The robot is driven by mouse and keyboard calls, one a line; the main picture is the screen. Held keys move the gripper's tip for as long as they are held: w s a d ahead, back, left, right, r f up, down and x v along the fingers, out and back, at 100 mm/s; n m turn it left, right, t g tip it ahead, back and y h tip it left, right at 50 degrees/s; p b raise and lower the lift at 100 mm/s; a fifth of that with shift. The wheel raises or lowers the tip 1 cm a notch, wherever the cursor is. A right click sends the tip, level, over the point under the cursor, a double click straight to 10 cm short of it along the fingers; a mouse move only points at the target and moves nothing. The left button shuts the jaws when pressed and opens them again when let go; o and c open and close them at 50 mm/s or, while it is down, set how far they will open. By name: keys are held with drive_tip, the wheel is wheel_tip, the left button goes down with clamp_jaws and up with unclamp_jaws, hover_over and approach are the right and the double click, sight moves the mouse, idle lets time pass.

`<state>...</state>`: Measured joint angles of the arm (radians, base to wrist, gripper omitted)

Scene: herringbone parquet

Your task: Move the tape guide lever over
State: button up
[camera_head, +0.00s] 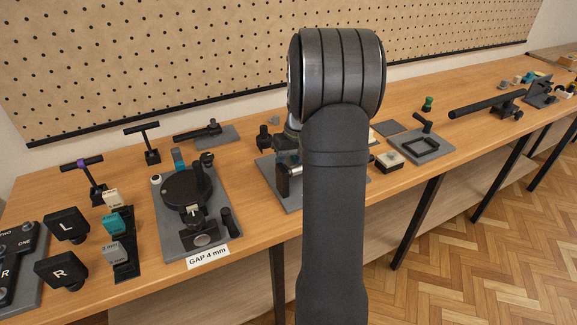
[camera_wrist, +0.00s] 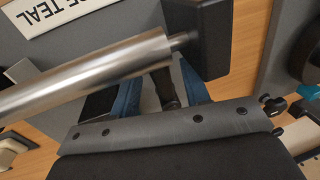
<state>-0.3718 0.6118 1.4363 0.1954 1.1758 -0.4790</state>
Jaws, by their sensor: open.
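The device in front of my gripper is mostly behind my own arm in the head view; part of its grey base (camera_head: 290,197) and a black upright part show left of the arm. In the wrist view a shiny metal cylinder (camera_wrist: 90,78) runs across to a black block (camera_wrist: 208,38). My gripper (camera_wrist: 160,95) has two blue fingers, spread apart below the cylinder. A small dark post (camera_wrist: 165,88) shows between them, perhaps the lever; I cannot tell whether either finger touches it. A white label (camera_wrist: 75,12), partly cut off, reads "E TEAL".
Left of my arm stands a fixture with a black disc (camera_head: 187,186) and a "GAP 4 mm" label (camera_head: 208,257). A pegboard (camera_head: 200,60) closes off the back.

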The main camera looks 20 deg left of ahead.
clamp_jaws()
drive_tip(key=m, duration=0.1)
drive_tip(key=a+m, duration=0.1)
drive_tip(key=s+m, duration=0.1)
drive_tip(key=shift+s+a+m+t, duration=0.1)
drive_tip(key=shift+a+m+t, duration=0.15)
drive_tip(key=shift+m+t, duration=0.15)
drive_tip(key=shift+s+a+m+t+y, duration=0.15)
drive_tip(key=shift+a+m, duration=0.25)
drive_tip(key=shift+m, duration=0.5)
drive_tip(key=shift+s+a+m+t+y, duration=0.15)
drive_tip(key=shift+a+m, duration=0.2)
drive_tip(key=shift+m, duration=0.55)
unclamp_jaws()
